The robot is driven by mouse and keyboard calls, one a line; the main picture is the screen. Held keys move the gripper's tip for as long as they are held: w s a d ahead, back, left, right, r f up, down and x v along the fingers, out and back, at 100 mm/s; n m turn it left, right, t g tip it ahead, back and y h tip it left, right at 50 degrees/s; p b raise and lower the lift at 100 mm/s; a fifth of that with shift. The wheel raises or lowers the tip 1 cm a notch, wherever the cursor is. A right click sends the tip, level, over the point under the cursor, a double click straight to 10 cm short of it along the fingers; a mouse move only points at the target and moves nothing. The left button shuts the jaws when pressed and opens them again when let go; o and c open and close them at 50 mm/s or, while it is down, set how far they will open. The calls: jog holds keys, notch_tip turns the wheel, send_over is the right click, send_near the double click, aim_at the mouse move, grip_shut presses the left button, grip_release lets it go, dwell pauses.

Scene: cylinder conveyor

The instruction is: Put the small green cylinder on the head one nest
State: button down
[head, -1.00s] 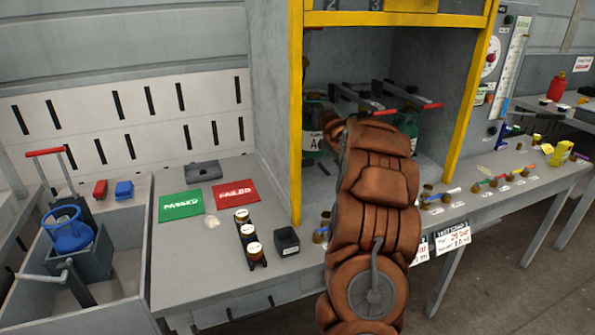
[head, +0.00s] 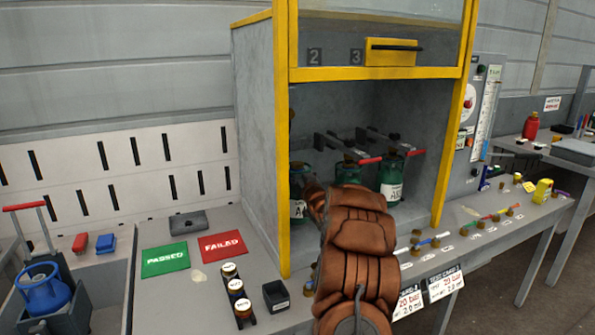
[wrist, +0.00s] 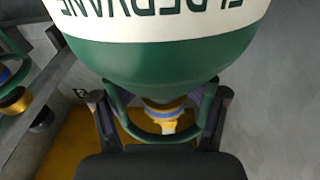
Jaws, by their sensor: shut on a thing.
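My gripper (wrist: 158,110) is shut on the top guard ring of a green cylinder (wrist: 160,62). The cylinder has a white band with dark lettering that reads upside down. Its gold and blue valve shows between the fingers. In the head view my arm reaches into the yellow-framed cabinet and hides the gripper. A green cylinder (head: 298,208) with a white label shows at the left, beside the arm's end. Another green cylinder (head: 390,180) stands at the right, and part of one (head: 347,172) shows behind the arm. I cannot tell which one I hold. The head one nest is not clearly visible.
Red-handled clamps (head: 367,160) reach out from the cabinet's back wall. The yellow left post (head: 284,150) is close to my arm. A blue cylinder (head: 44,288) stands far left.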

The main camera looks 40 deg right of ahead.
notch_tip(320, 180, down, 2)
jog(key=shift+f, duration=0.1)
dwell(0.4)
grip_release()
jog(key=shift+f, duration=0.2)
dwell(0.4)
jog(key=b+v, duration=0.2)
jog(key=v, duration=1)
jog(key=shift+f, duration=0.1)
dwell(0.5)
